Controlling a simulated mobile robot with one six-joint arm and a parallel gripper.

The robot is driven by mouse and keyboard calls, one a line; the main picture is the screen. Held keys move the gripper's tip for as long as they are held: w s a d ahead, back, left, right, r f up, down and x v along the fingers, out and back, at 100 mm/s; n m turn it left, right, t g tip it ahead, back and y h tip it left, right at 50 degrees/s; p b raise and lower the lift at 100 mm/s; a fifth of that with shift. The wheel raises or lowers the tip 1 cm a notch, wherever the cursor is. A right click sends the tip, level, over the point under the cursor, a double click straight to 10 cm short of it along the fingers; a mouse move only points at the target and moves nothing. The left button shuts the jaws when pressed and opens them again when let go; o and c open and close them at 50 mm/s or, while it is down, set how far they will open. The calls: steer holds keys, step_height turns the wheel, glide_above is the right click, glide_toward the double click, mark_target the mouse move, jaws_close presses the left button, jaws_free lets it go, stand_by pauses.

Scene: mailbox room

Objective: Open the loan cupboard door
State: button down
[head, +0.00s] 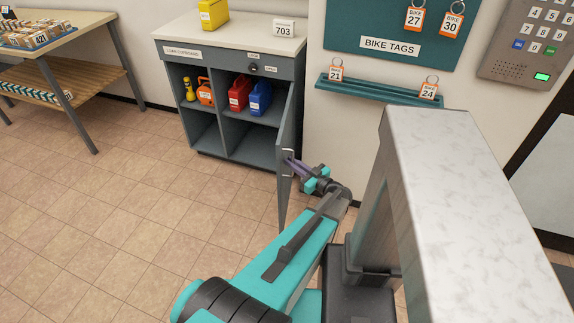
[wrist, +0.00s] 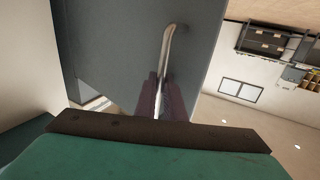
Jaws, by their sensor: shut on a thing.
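The loan cupboard (head: 196,132) is a grey cabinet with a pale top, at the upper middle of the head view. Its door (head: 288,133) stands swung well out from the front, so the shelves inside show. A metal bar handle (head: 288,163) is on the door's outer face. My gripper (head: 291,165) is shut on this handle, on the right side of the door. In the wrist view the door (wrist: 120,50) fills the middle, and the handle (wrist: 169,45) runs down between my two purple-grey fingers (wrist: 161,98).
Inside the cupboard are a yellow torch (head: 189,89) and orange, red and blue cases (head: 260,98). A yellow container (head: 213,14) and a 703 sign (head: 284,29) stand on top. A bike tag shelf (head: 380,92) is on the wall to the right. Floor to the left is clear.

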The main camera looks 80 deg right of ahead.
steer(key=shift+d+r, duration=0.15)
steer(key=shift+d, duration=0.05)
steer(key=c, duration=1.8)
jaws_free()
steer(key=shift+c, duration=0.2)
steer(key=shift+a, duration=0.1)
steer(key=shift+a, duration=0.1)
